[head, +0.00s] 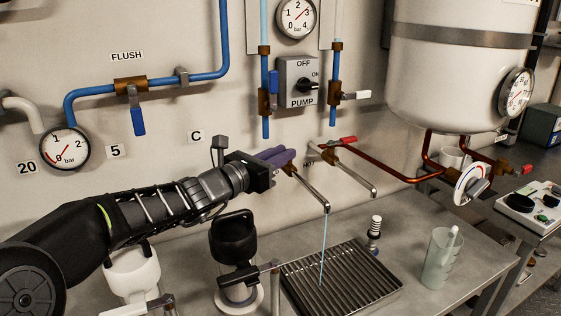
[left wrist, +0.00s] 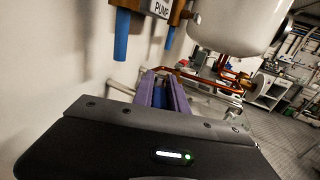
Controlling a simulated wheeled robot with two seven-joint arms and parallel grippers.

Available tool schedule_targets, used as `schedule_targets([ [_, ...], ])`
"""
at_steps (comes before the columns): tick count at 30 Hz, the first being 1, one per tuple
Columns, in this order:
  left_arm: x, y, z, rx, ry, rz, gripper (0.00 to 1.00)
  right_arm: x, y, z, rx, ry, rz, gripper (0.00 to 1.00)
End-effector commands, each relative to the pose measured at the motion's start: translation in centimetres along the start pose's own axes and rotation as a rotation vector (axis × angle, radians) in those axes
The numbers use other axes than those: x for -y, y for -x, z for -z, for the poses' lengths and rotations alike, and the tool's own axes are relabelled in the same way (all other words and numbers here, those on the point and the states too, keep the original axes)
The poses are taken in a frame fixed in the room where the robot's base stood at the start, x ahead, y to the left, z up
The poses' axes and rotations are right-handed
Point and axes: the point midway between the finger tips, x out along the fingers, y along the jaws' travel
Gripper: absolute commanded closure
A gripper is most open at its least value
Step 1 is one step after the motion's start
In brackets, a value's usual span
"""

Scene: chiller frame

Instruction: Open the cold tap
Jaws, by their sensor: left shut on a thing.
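The cold tap's spout (head: 312,195) sticks out from the wall under the C label. A thin pale-blue stream (head: 323,250) runs from the spout's end down to the drain grate. My left gripper (head: 277,157) is at the wall end of this tap, its purple fingers shut on the tap's handle. In the left wrist view a blue strip of the handle (left wrist: 160,97) shows between the fingers; the rest is hidden by them. A second tap with a red lever (head: 341,141) and its own spout (head: 352,172) is to the right. My right gripper is not in view.
The slatted drain grate (head: 388,291) is on the metal counter below. A small ringed object (head: 374,232) and a clear beaker (head: 440,257) stand to its right. The pump switch (head: 299,82) and blue pipes are above; a white tank (head: 447,70) hangs at upper right.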

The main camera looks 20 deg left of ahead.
Motion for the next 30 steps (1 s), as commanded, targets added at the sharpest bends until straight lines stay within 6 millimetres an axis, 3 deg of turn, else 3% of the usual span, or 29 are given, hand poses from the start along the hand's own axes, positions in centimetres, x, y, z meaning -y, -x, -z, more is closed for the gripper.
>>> schedule_targets([
  [4,0.0,0.0,-0.1,0.000,0.001,0.000,1.00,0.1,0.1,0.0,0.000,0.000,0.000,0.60],
  [5,0.0,0.0,-0.1,0.000,0.001,0.000,0.80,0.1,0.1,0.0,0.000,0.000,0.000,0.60],
  [12,0.0,0.0,-0.1,-0.001,0.001,0.001,0.60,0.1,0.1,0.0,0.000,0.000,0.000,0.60],
  [25,0.0,0.0,-0.1,-0.002,0.001,0.003,0.60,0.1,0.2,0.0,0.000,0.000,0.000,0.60],
  [30,-0.2,-0.1,-0.4,-0.001,0.000,0.024,0.60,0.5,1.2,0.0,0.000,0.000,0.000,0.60],
])
